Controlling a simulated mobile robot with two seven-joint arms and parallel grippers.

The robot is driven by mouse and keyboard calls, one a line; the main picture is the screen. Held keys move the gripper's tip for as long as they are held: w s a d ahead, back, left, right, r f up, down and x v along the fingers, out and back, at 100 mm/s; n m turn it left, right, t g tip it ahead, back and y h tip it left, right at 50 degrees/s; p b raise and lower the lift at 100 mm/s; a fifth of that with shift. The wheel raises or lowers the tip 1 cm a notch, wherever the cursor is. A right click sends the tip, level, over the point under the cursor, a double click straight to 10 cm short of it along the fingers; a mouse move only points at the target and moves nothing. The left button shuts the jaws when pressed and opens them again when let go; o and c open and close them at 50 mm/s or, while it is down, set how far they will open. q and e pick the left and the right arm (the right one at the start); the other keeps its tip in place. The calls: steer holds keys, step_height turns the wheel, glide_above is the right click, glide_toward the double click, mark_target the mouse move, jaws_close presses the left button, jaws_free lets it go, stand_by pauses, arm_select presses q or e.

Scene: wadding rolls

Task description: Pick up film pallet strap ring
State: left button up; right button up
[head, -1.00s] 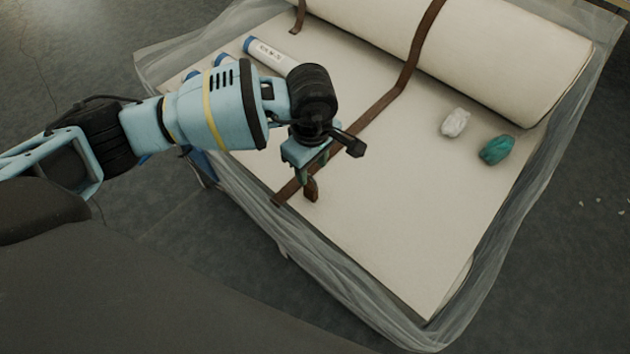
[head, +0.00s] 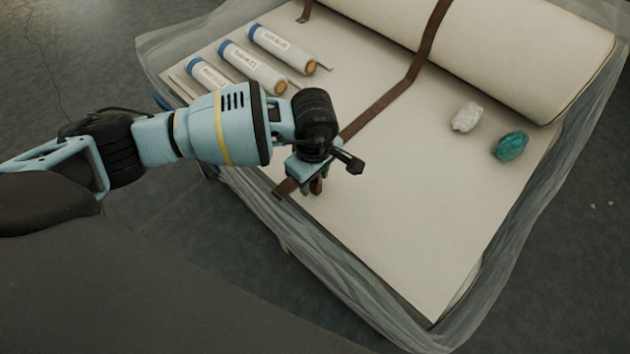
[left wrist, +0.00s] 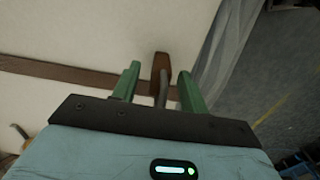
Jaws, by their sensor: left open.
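The strap ring shows in the left wrist view as a brown tab (left wrist: 160,66) with a grey metal bar or loop (left wrist: 162,92) below it. My left gripper (left wrist: 159,72) is open, with one green finger on each side of the tab. I cannot tell whether either finger touches it. In the head view my left gripper (head: 313,187) points down near the pallet's near-left edge, and only a bit of the brown tab (head: 316,187) shows between the fingers. A brown strap (head: 385,100) runs across the white sheet beside it. My right gripper is not in view.
A large wadding roll (head: 510,50) lies at the back of the film-wrapped pallet (head: 405,215). Several blue-capped tubes, one of them a white tube (head: 283,48), lie at the left. A white lump (head: 466,117) and a teal lump (head: 510,146) lie at the right. The near sheet is clear.

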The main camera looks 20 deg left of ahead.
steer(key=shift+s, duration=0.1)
arm_select(q)
jaws_close()
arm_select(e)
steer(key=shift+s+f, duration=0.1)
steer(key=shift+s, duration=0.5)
arm_select(q)
steer(key=shift+r, duration=0.1)
step_height(320, 180, up, 9)
steer(key=p, duration=0.2)
steer(key=shift+f+p, duration=0.2)
steer(key=shift+p, duration=0.2)
steer(key=shift+r, duration=0.7)
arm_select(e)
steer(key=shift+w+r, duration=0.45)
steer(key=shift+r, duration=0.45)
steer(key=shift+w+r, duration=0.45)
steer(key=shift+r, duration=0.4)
